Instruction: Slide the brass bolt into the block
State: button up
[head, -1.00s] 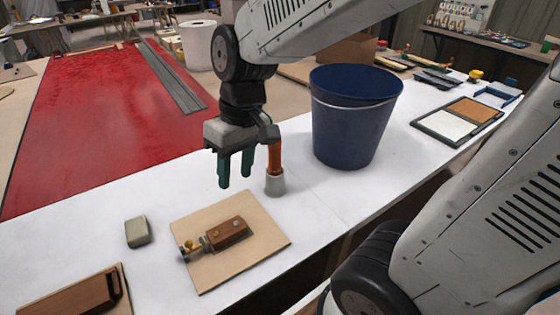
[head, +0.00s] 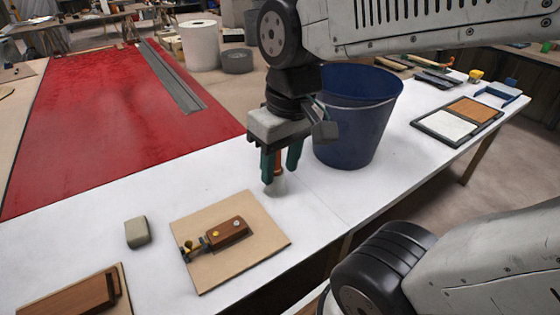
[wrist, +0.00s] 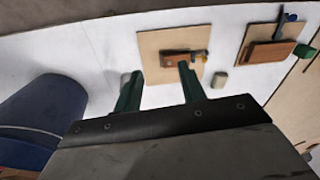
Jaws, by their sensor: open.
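A brown wooden block (head: 232,228) lies on a tan board (head: 265,240) on the white table, with small round metal spots on its top. The brass bolt (head: 187,250) shows at the block's left end, by a small dark fitting; how far it sits in is too small to tell. In the wrist view the block (wrist: 172,58) lies beyond my fingertips, partly covered by the right finger. My gripper (head: 281,172) is open and empty, pointing down, behind and right of the board, apart from it. It also shows in the wrist view (wrist: 160,72).
An orange handle (head: 279,162) in a pale cup (head: 279,186) is partly hidden behind my fingers; contact cannot be told. A blue bucket (head: 352,130) stands close at right. A grey-green block (head: 136,232) lies left of the board. Another board with a wooden piece (head: 75,296) is front left.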

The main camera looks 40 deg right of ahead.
jog(key=n+g+y, duration=0.2)
jog(key=n+y, duration=0.1)
jog(key=n, duration=0.1)
send_near(189, 241)
jog(key=f, duration=0.2)
jog(key=x, duration=0.6)
jog(key=shift+a+f, duration=0.25)
jog(key=shift+a, duration=0.2)
